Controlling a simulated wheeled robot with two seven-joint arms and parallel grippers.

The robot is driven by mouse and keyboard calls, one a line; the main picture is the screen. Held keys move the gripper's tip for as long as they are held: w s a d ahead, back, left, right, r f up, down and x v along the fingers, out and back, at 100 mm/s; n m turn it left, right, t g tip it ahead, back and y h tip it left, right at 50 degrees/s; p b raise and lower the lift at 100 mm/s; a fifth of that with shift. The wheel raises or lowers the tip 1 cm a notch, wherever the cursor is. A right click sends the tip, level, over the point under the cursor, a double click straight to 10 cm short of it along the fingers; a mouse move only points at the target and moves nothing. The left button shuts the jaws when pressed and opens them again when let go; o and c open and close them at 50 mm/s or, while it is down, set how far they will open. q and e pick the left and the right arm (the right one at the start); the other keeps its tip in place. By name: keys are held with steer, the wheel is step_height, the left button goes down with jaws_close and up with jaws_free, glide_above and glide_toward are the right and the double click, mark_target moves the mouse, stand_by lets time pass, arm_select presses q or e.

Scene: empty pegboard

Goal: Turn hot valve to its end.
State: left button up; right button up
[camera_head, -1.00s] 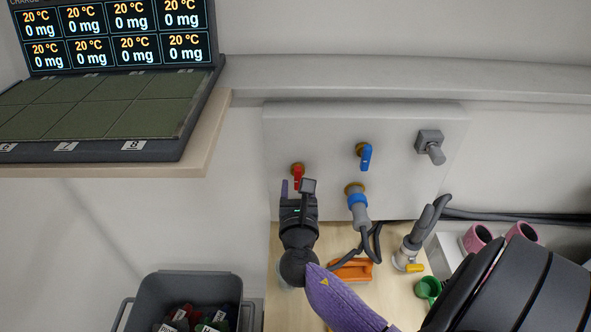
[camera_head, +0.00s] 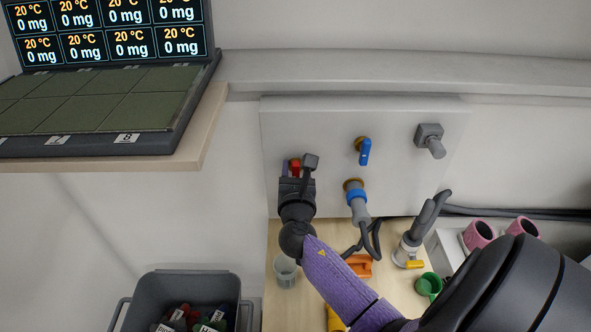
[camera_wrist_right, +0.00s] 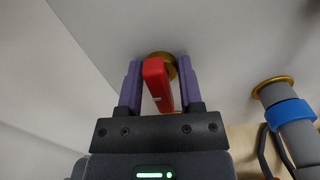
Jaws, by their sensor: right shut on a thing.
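The hot valve is a red lever (camera_head: 295,167) on a brass fitting on the white wall panel (camera_head: 400,190). In the right wrist view the red lever (camera_wrist_right: 156,82) stands between the two purple fingers of my right gripper (camera_wrist_right: 158,85), with the brass fitting behind it. In the head view my right gripper (camera_head: 298,168) reaches up to the lever from below and partly covers it. It is shut on the lever. The lever hangs roughly downward. My left gripper is not in view.
A blue valve (camera_head: 364,151) and a grey knob (camera_head: 432,140) are on the panel to the right. A hose with a blue collar (camera_head: 356,197) hangs below. A shelf edge (camera_head: 200,140) juts out at upper left. A grey bin (camera_head: 185,283) stands at lower left.

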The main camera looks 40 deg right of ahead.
steer(key=shift+f+m+b, duration=0.15)
steer(key=shift+m+b, duration=0.2)
steer(key=shift+m, duration=1.15)
steer(key=shift+s+m+b, duration=0.1)
steer(key=shift+m+b, duration=0.4)
steer(key=shift+m, duration=0.3)
steer(key=shift+d+m+b, duration=0.1)
steer(key=shift+m+b, duration=0.25)
steer(key=shift+m, duration=0.65)
